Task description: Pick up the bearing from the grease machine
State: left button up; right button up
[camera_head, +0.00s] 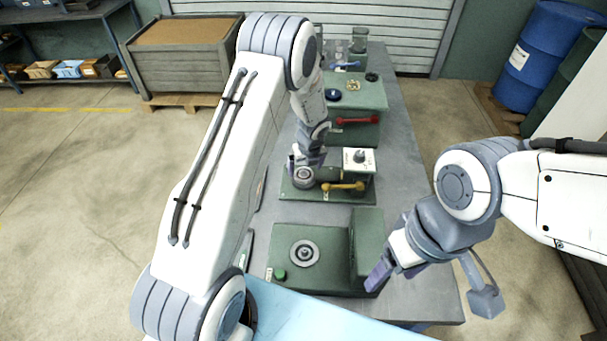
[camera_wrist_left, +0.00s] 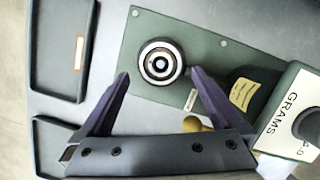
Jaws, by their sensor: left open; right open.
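The grease machine (camera_head: 330,190) is a green base plate with a dial box marked GRAMS and a yellow handle, midway along the bench. The round metal bearing (camera_head: 303,178) sits on a dark round seat at its left end. In the left wrist view the bearing (camera_wrist_left: 160,62) shows as bright rings, just beyond and between the fingertips. My left gripper (camera_head: 307,160) is open and empty, close above the bearing; its fingers (camera_wrist_left: 159,77) do not grip it. My right gripper (camera_head: 396,272) is open and empty near the bench's front right edge.
A nearer green machine (camera_head: 362,240) has a round metal disc (camera_head: 304,253) and green button (camera_head: 280,274). A farther green machine (camera_head: 355,125) has a red handle. Dark trays (camera_wrist_left: 62,45) lie left of the grease machine. The bench's right strip (camera_head: 405,150) is clear.

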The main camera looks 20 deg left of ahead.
aim_at(304, 174)
pick_arm(q)
jog(key=shift+p+x, duration=0.35)
jog(key=shift+x, duration=1.5)
jog(key=shift+w, duration=0.15)
jog(key=c, duration=1.5)
